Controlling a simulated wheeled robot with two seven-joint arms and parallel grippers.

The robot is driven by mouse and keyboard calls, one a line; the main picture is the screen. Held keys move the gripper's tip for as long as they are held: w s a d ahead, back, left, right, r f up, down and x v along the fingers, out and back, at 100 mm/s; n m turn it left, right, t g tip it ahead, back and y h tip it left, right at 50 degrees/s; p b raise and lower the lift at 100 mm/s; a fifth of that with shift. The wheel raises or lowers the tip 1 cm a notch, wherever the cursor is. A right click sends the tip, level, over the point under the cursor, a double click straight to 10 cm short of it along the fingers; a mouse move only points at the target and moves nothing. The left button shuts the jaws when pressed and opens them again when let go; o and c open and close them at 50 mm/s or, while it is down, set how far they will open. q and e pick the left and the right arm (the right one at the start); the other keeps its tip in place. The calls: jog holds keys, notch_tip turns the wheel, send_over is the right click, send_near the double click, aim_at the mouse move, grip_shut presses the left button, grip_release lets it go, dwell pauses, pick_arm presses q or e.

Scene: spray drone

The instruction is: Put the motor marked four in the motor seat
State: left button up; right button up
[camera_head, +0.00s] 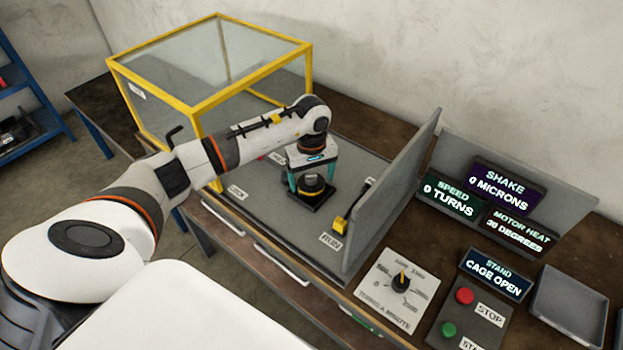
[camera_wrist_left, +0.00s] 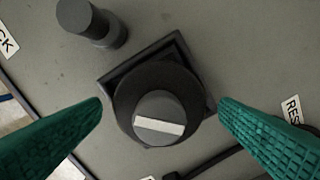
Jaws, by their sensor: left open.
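My left gripper (camera_head: 311,178) is open, its teal fingers pointing down on either side of a dark round motor-like part (camera_head: 312,187) with a yellowish band. In the left wrist view this part (camera_wrist_left: 158,110) shows a grey cap with a white stripe and stands on a black square seat (camera_wrist_left: 112,84). The seat also shows in the head view (camera_head: 318,203). The fingers are apart from the part, with a gap on both sides. No number four is readable on it. My right gripper is out of view.
A yellow-framed clear cage (camera_head: 210,50) stands behind my left arm, and a grey upright panel (camera_head: 395,200) to the right. A short dark post (camera_wrist_left: 95,25) stands near the seat. A yellow-ended lever (camera_head: 340,226) sits by the RUN label. The stand display (camera_head: 492,275) reads CAGE OPEN.

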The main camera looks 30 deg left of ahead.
pick_arm(q)
notch_tip(320, 180, up, 10)
jog(key=b, duration=0.2)
jog(key=shift+f+b, duration=0.2)
jog(key=shift+b, duration=0.15)
jog(key=shift+r, duration=0.7)
jog(key=shift+r, duration=0.1)
